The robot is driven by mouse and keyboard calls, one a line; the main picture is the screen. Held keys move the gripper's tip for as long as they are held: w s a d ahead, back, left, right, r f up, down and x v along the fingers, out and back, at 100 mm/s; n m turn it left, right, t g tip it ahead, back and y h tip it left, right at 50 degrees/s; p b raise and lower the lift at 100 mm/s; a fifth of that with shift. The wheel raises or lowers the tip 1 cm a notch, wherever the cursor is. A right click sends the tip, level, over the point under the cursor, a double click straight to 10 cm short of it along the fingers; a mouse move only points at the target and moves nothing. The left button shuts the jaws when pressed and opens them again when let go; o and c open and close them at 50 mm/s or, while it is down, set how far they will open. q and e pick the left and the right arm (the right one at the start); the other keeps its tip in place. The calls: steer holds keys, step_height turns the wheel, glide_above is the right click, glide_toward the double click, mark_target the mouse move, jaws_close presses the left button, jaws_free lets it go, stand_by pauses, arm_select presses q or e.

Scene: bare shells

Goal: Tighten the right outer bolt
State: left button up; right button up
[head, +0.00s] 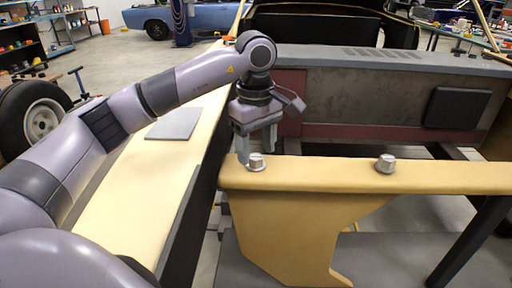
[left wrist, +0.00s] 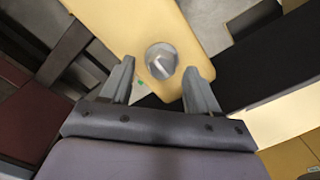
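A tan bracket (head: 300,220) with a long flat top bar crosses the head view. Two silver hex bolts stand upright on the bar: a left bolt (head: 256,162) near its left end and a right bolt (head: 386,163) further along. My left gripper (head: 257,145) points down just above and behind the left bolt, its fingers apart and empty. In the left wrist view, one round bolt head (left wrist: 161,61) shows between the open fingertips (left wrist: 160,72), on the tan bar (left wrist: 190,40). Contact with the bolt cannot be made out. My right gripper is not in view.
A cream ledge (head: 125,200) with a grey flat plate (head: 174,123) runs under my left arm. A grey panel with a black pad (head: 456,108) stands behind the bar. A wheel (head: 40,118) is at the far left. The bar is clear between the two bolts.

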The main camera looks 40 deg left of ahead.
arm_select(q)
steer(key=shift+f, duration=0.15)
steer(key=shift+s+r, duration=0.1)
steer(key=shift+r, duration=3.5)
step_height(320, 180, up, 2)
steer(key=p, duration=0.3)
step_height(320, 180, up, 7)
glide_above(256, 156)
steer(key=shift+p, duration=0.45)
